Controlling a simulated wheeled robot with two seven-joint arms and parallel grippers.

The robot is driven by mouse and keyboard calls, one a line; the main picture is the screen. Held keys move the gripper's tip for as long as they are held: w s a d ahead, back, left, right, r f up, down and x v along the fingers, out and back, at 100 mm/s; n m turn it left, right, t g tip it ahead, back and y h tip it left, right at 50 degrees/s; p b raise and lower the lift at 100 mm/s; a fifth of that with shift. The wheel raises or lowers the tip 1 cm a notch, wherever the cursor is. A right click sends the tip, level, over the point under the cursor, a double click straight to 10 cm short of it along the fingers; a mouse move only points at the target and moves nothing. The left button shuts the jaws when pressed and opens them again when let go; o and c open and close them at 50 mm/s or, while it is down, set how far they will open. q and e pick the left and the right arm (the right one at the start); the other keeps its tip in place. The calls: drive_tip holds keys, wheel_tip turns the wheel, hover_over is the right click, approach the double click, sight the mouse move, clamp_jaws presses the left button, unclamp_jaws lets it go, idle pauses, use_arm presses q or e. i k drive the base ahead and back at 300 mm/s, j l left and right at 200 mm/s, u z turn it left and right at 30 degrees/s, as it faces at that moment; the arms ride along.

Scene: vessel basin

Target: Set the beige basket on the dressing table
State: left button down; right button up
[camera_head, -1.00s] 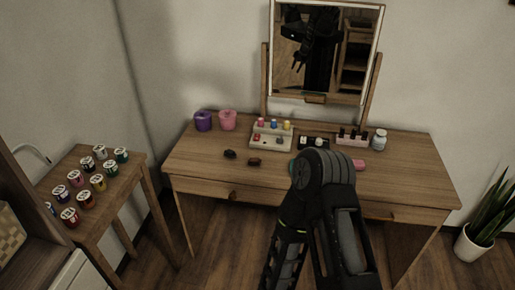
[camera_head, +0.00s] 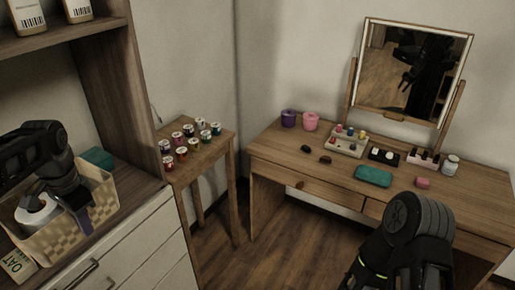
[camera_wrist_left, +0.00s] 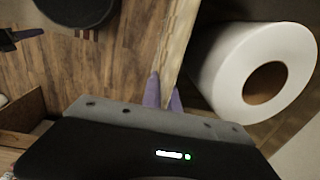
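The beige basket (camera_head: 103,212) stands on the cabinet counter at the left, with a white paper roll (camera_head: 38,212) in it. The roll also shows in the left wrist view (camera_wrist_left: 232,70). My left gripper (camera_head: 80,222) is at the basket's near rim. In the left wrist view its two fingers (camera_wrist_left: 164,98) sit close on either side of the basket's thin wall (camera_wrist_left: 176,45) and appear shut on it. The wooden dressing table (camera_head: 290,165) with its mirror stands at the right. My right arm shows at the lower right, but its gripper is out of the picture.
A small side table (camera_head: 205,165) with several cans stands between cabinet and dressing table. The dressing table holds purple (camera_head: 289,118) and pink (camera_head: 310,121) pots, a teal case (camera_head: 373,176) and cosmetics; its left front is bare. A carton (camera_head: 18,266) is near the basket.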

sight(482, 210)
drive_tip(key=z, duration=1.2)
drive_tip(key=i+l, duration=0.25)
drive_tip(key=l, duration=0.2)
drive_tip(key=i+l, duration=0.2)
drive_tip(key=l, duration=0.25)
drive_tip(key=i+l, duration=0.25)
drive_tip(key=l, duration=0.2)
drive_tip(key=i+l, duration=0.2)
drive_tip(key=l, duration=0.25)
drive_tip(key=i+l, duration=0.25)
drive_tip(key=l, duration=0.2)
drive_tip(key=i+l, duration=0.2)
drive_tip(key=l, duration=0.25)
drive_tip(key=i+l, duration=0.25)
drive_tip(key=l, duration=0.2)
drive_tip(key=i+l, duration=0.25)
drive_tip(key=l, duration=0.2)
